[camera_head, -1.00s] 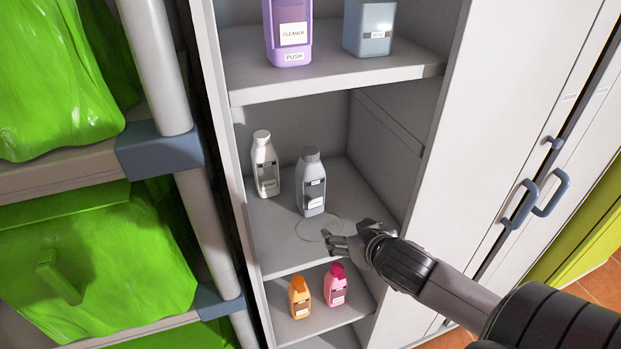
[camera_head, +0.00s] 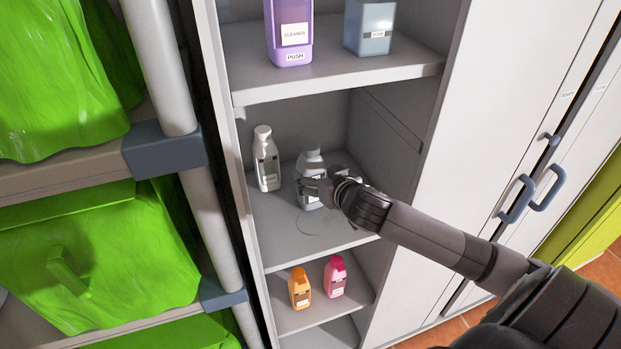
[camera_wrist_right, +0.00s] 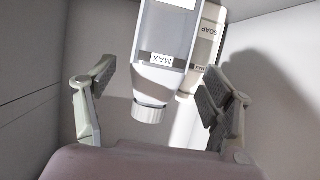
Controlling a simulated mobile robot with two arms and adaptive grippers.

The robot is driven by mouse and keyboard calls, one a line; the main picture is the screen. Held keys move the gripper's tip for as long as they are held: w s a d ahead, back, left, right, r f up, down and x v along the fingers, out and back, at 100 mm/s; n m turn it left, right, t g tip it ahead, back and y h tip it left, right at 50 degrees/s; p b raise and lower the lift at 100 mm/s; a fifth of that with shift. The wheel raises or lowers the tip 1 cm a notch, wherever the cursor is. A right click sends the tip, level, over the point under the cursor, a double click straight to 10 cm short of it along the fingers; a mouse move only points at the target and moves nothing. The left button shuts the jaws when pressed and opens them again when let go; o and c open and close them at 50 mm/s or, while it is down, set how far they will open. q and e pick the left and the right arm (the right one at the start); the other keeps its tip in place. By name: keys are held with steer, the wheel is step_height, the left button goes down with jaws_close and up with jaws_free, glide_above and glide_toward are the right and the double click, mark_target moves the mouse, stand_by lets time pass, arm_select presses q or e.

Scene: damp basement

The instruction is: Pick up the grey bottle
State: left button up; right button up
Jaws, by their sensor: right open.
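The grey bottle (camera_head: 310,164) stands on the middle shelf of the cabinet, partly hidden by my right gripper (camera_head: 318,188). In the right wrist view the grey bottle (camera_wrist_right: 162,62) appears upside down between the two open fingers of my right gripper (camera_wrist_right: 160,95), with a gap on each side. No clear contact shows. A white bottle (camera_head: 266,160) stands to the left of the grey one; in the wrist view it (camera_wrist_right: 205,50), with a SOAP label, shows behind the grey bottle. My left gripper is not in view.
A purple cleaner bottle (camera_head: 290,30) and a blue-grey container (camera_head: 370,26) stand on the upper shelf (camera_head: 340,75). Orange (camera_head: 299,288) and pink (camera_head: 335,277) bottles stand on the lower shelf. The cabinet side walls bound the shelf. A rack with green bags stands at left.

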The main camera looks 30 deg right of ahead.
steer(key=shift+w+d+f, duration=0.15)
steer(key=shift+w, duration=0.3)
steer(key=p+x, duration=0.1)
steer(key=x, duration=0.2)
steer(key=shift+w+f+p, duration=0.15)
steer(key=shift+p, duration=0.25)
steer(key=shift+w+d+f, duration=0.1)
steer(key=shift+w+f, duration=0.2)
steer(key=shift+w, duration=0.15)
steer(key=shift+c, duration=0.4)
steer(key=shift+c, duration=0.7)
steer(key=c, duration=1.2)
